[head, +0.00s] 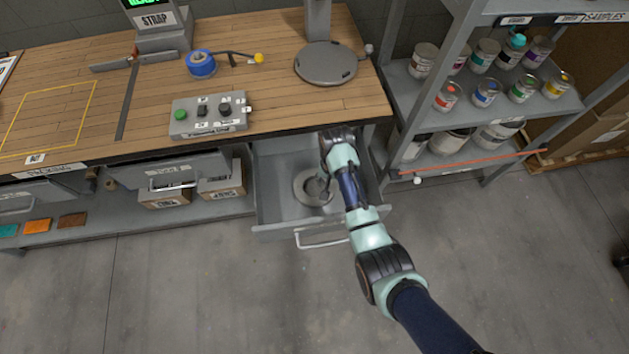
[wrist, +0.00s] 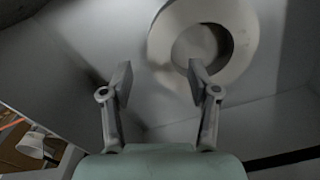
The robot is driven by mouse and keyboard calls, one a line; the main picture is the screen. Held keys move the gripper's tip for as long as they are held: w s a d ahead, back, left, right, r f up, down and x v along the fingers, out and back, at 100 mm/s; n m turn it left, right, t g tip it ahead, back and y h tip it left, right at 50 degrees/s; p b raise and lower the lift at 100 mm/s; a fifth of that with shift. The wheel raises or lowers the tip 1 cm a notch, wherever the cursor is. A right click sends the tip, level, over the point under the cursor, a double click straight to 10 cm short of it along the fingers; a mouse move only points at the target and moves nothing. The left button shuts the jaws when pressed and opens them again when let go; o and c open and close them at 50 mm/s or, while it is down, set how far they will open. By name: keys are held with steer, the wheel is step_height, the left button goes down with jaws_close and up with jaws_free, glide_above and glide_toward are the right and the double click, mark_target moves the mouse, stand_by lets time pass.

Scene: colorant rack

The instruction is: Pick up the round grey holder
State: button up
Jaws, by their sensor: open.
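The round grey holder (head: 301,189) is a thick ring with an open middle. It lies on the floor of the pulled-out grey drawer (head: 278,214). In the wrist view the holder (wrist: 164,42) is at the upper middle, beyond my fingertips. My gripper (head: 319,186) reaches down into the drawer and covers part of the holder in the head view. In the wrist view my gripper (wrist: 158,75) is open with nothing between its fingers. Its right fingertip overlaps the ring's near edge in the picture; I cannot tell whether they touch.
The drawer walls surround the holder, with a handle (head: 322,240) at the front. The workbench edge (head: 290,128) overhangs the drawer's back. A shelf (head: 500,108) with several paint cans stands to the right. The concrete floor in front is clear.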

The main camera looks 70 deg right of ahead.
mark_target(330, 189)
step_height(330, 189, down, 5)
steer(key=b, duration=0.3)
steer(key=shift+s+d+f, duration=0.1)
jaws_close()
